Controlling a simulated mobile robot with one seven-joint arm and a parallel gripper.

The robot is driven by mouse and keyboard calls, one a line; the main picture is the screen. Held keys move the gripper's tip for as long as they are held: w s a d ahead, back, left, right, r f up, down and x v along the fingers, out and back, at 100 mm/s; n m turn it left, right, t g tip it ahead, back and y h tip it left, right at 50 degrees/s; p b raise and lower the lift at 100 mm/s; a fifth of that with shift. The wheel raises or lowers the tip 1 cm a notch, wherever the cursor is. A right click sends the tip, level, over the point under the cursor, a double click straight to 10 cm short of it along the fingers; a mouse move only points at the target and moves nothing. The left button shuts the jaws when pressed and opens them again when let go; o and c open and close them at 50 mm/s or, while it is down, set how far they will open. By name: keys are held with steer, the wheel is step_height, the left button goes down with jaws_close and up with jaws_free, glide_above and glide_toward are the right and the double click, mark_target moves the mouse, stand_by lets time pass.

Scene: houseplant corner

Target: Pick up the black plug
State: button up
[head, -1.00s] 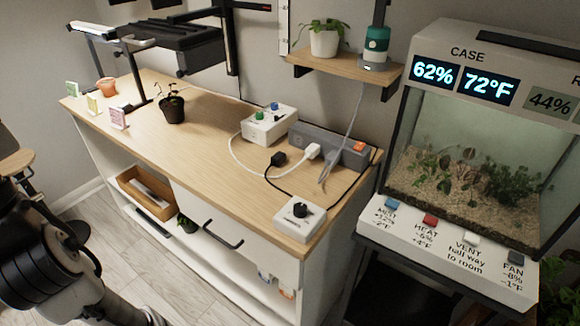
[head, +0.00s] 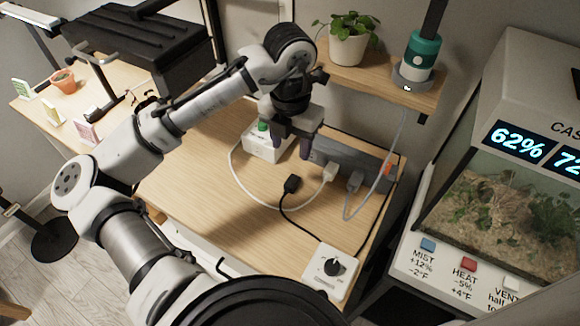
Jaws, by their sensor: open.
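The black plug (head: 292,184) lies on the wooden worktop, in front of the grey power strip (head: 350,155). Its black cord runs from it toward the white box with a black dial (head: 329,270) at the worktop's front right corner. My gripper (head: 293,150) is open and points down, above and behind the plug in the picture. Its fingers stand in front of the white box with a green knob (head: 262,145) and hide part of it. The gripper is apart from the plug, with nothing seen between its fingers.
A white plug (head: 331,171) and a grey plug (head: 354,183) sit at the strip, with cords crossing the worktop. A shelf (head: 418,98) above holds a potted plant (head: 351,38) and a teal-topped device (head: 418,60). The terrarium case (head: 500,200) stands right. The worktop's front middle is clear.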

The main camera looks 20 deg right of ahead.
steer(key=p, duration=0.1)
glide_above(290, 184)
step_height(290, 184, down, 8)
steer(key=shift+s+f, duration=0.1)
steer(key=shift+f+p, duration=0.9)
steer(key=shift+f, duration=1.85)
steer(key=c, duration=1.1)
